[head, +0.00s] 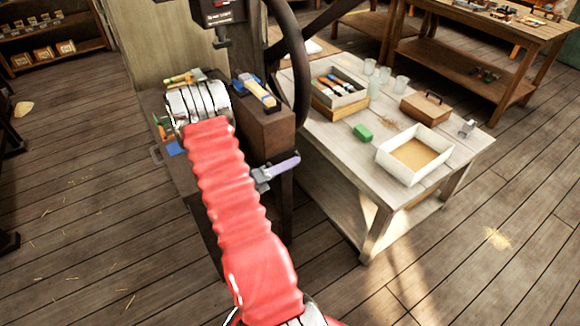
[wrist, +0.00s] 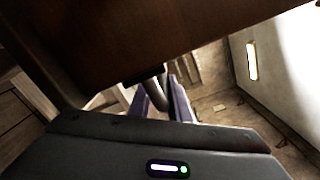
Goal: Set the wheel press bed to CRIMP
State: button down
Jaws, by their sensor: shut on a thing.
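The press has a dark head with a small label plate (head: 220,17), too small to read here. Its large dark handwheel (head: 302,70) stands upright beside the head. A brown block (head: 262,128) below carries a blue and tan item; I cannot tell whether it is the bed. No CRIMP mark is readable. My gripper (head: 277,169) has purple jaws and shows partly at the right of my red arm, low beside the brown block. In the wrist view its jaws (wrist: 163,103) are shut on a curved grey handle (wrist: 157,97) under a brown body (wrist: 150,40).
A workbench (head: 470,45) stands at the back right. The plank floor at the left is mostly clear.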

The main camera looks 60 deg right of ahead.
jog(key=c, duration=1.9)
grip_release()
jog(key=shift+w+d+r, duration=0.1)
jog(key=shift+w+r, duration=0.05)
jog(key=shift+r, duration=0.25)
jog(key=shift+o, duration=0.4)
jog(key=shift+f, duration=0.15)
jog(key=v, duration=1.3)
jog(key=shift+w+a, duration=0.15)
jog(key=shift+a, duration=0.2)
jog(key=shift+f, duration=0.15)
